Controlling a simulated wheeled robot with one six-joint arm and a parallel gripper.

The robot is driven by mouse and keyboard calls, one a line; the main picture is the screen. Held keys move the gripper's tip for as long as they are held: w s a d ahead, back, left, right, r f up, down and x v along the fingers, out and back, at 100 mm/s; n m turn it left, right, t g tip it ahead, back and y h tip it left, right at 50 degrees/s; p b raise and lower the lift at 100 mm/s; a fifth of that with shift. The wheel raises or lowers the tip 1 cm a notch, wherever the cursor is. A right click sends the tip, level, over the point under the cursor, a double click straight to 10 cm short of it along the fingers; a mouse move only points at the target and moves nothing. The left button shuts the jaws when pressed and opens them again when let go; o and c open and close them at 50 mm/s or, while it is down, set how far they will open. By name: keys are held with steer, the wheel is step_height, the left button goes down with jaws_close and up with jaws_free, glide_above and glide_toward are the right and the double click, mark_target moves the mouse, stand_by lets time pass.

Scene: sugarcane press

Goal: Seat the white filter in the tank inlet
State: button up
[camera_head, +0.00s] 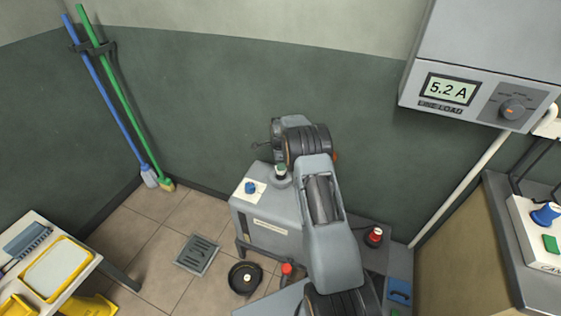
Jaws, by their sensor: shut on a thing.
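My gripper (277,133) is at the far end of my arm, in front of the dark green wall and above the back of a grey tank-like box (264,225). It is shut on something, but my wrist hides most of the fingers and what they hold. A thin dark wire-like piece (261,146) sticks out to its left. A short grey stub with a dark green and pale top (281,173) stands on the box just below my wrist. A blue knob (250,187) sits on its white panel. I cannot make out the white filter or an open inlet.
A round black pan-like thing (245,279) and a floor drain (197,254) are on the tiles. A red knob (375,235) is right of my arm. A bench (506,244) is at right, a cart (97,262) at left. Floor between cart and box is mostly clear.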

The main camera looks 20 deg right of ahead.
steer(key=shift+f+b, duration=0.7)
steer(key=shift+f, duration=0.9)
steer(key=shift+f+b, duration=0.6)
stand_by(0.6)
steer(key=o, duration=0.6)
steer(key=shift+o, duration=0.2)
steer(key=shift+r, duration=0.2)
steer(key=shift+r+p, duration=3.2)
steer(key=shift+r, duration=2.15)
